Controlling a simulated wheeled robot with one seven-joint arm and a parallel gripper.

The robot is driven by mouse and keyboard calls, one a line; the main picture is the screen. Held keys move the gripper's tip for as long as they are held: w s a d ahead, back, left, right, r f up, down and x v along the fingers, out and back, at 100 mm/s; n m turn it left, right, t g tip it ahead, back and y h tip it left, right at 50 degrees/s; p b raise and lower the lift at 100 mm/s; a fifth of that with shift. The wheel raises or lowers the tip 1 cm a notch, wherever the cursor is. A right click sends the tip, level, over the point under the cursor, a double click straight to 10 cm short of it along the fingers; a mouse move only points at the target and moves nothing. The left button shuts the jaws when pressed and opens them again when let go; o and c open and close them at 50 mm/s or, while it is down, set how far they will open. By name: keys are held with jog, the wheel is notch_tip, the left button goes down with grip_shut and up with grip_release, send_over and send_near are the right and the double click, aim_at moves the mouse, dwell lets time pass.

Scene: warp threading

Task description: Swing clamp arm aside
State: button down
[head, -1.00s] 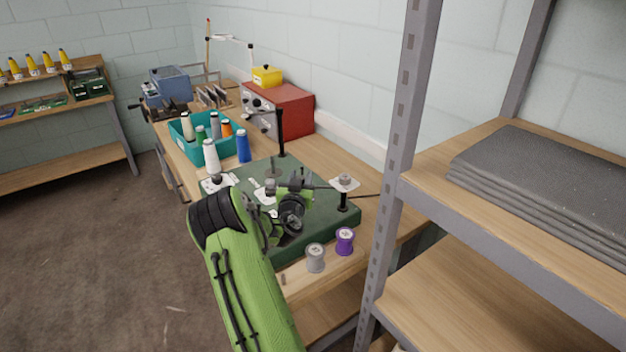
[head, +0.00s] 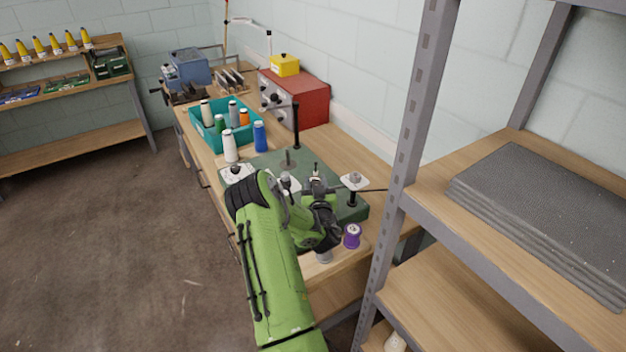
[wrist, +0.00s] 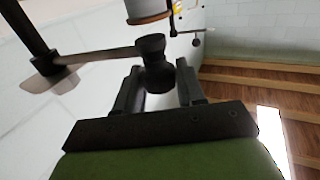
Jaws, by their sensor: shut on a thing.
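The clamp arm (wrist: 100,56) is a flat bar running from a dark post (wrist: 27,28) and pale plate (wrist: 50,82) to a black knob (wrist: 152,62) in the wrist view. My gripper (wrist: 158,85) is shut on this knob, with a dark finger on each side. In the head view my gripper (head: 318,188) is above the right part of the green base (head: 262,160). The pivot plate (head: 355,181) stands on a short black post to its right. My wrist hides much of the clamp arm and base there.
A tall black post (head: 296,125) rises at the base's back. A teal bin of spools (head: 206,136) stands behind left, with a blue spool (head: 260,136) beside it. A purple spool (head: 352,236) is in front. The grey shelf upright (head: 408,150) stands close on the right.

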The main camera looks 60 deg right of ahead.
jog(key=shift+r, duration=0.1)
jog(key=c, duration=0.8)
grip_release()
notch_tip(320, 180, up, 10)
jog(key=p, duration=0.5)
